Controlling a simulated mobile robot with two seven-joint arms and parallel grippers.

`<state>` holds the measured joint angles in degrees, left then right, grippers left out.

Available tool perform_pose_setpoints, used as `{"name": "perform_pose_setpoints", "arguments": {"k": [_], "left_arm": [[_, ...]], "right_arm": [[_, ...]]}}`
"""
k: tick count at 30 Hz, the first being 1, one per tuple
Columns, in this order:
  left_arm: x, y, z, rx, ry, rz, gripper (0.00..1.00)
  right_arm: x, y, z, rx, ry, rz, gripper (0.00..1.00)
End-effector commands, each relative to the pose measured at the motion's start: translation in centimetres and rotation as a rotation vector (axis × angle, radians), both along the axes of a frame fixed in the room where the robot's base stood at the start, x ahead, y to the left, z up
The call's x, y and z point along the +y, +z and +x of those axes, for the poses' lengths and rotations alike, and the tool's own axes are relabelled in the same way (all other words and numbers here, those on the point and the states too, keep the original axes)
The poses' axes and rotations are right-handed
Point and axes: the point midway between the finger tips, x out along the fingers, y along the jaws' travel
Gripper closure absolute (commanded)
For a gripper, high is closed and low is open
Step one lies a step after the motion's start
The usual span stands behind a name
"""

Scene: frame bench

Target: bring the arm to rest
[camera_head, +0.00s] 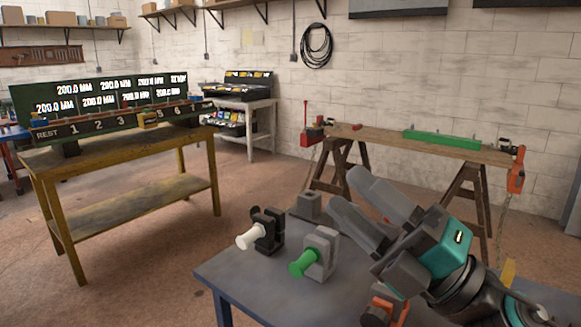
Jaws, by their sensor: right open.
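My right arm comes in from the lower right, with a teal and black wrist. Its gripper (350,192) is open and empty, its two grey fingers spread and pointing to the upper left. It shows in front of the right part of the blue-grey table (235,274); its exact height above the table is hard to tell. My left gripper is not in view.
On the table are a black block with a white handle (268,231), a grey block with a green handle (320,254), a grey block (308,205) and an orange piece (384,305). A wooden bench (120,148) bears a numbered board (100,124). A trestle bench (375,137) stands behind.

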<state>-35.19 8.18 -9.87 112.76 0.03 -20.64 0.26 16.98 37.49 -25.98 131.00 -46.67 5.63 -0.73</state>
Motion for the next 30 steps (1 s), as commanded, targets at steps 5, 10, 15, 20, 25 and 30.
{"name": "perform_pose_setpoints", "arguments": {"k": [5, 10, 15, 20, 25, 30], "left_arm": [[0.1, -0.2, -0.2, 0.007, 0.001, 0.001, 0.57], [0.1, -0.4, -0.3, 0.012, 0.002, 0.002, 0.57], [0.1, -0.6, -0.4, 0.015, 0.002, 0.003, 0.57], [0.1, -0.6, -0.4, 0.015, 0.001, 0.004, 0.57], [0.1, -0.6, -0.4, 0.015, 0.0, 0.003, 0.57], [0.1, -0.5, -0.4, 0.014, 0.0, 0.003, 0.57]], "right_arm": [[-5.4, -4.3, 3.6, 0.408, -0.238, 0.36, 0.55], [-10.5, -13.2, 4.3, 0.846, -0.491, 0.618, 0.55], [-13.5, -24.0, 0.0, 1.316, -0.749, 0.792, 0.55], [-14.1, -30.7, -5.7, 1.655, -0.923, 0.858, 0.55], [-13.8, -34.4, -10.9, 1.895, -1.042, 0.875, 0.55], [-13.2, -36.7, -15.6, 2.098, -1.132, 0.872, 0.55]]}}
